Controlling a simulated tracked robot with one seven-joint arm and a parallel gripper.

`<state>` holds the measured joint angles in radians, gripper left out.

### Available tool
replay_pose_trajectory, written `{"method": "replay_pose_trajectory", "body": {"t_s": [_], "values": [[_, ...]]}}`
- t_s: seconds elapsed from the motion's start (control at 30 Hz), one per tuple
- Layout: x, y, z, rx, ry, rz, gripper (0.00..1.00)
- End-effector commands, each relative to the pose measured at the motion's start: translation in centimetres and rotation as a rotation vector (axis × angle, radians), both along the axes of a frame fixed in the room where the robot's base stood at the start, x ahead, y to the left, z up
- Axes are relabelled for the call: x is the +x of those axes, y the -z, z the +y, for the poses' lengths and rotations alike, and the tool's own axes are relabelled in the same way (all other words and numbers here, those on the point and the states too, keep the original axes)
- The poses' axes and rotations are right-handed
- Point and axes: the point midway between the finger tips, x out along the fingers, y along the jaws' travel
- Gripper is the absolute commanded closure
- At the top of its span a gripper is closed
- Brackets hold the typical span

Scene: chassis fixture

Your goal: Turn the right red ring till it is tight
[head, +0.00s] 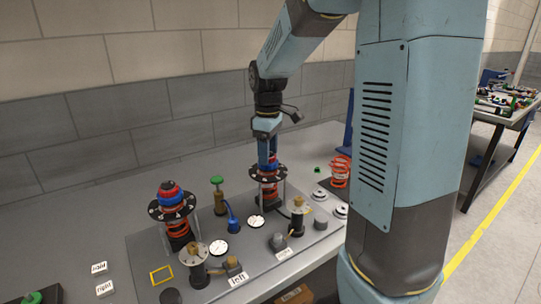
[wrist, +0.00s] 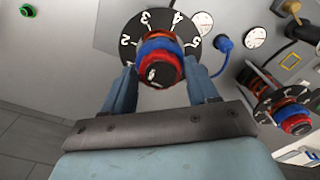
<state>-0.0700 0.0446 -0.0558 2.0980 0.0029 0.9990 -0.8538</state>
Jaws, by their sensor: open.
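The right post (head: 268,175) carries a black numbered disc, which also shows in the wrist view (wrist: 131,27), with an orange coil below it. Above the disc are a blue band (wrist: 158,44) and the right red ring (wrist: 155,71), with a dark centre bearing a white mark. My gripper (head: 268,150) points down over this post. In the wrist view, my gripper's fingers (wrist: 161,78) stand apart on either side of the red ring. I cannot tell whether they touch it. In the head view the fingers partly hide the ring.
A similar left post (head: 174,203) with its own red ring stands to the left, and shows at lower right in the wrist view (wrist: 290,112). A green-topped valve (head: 217,190), a blue part (head: 232,220) and white gauges (head: 256,221) stand between. A loose orange spring (head: 340,172) is at right.

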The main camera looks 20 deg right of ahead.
Motion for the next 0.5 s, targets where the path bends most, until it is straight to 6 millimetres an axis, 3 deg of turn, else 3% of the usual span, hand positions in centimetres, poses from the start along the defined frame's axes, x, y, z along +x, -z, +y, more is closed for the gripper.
{"method": "replay_pose_trajectory", "body": {"t_s": [0.5], "values": [[0.0,0.0,0.0,0.0,-0.337,0.0,0.42]]}}
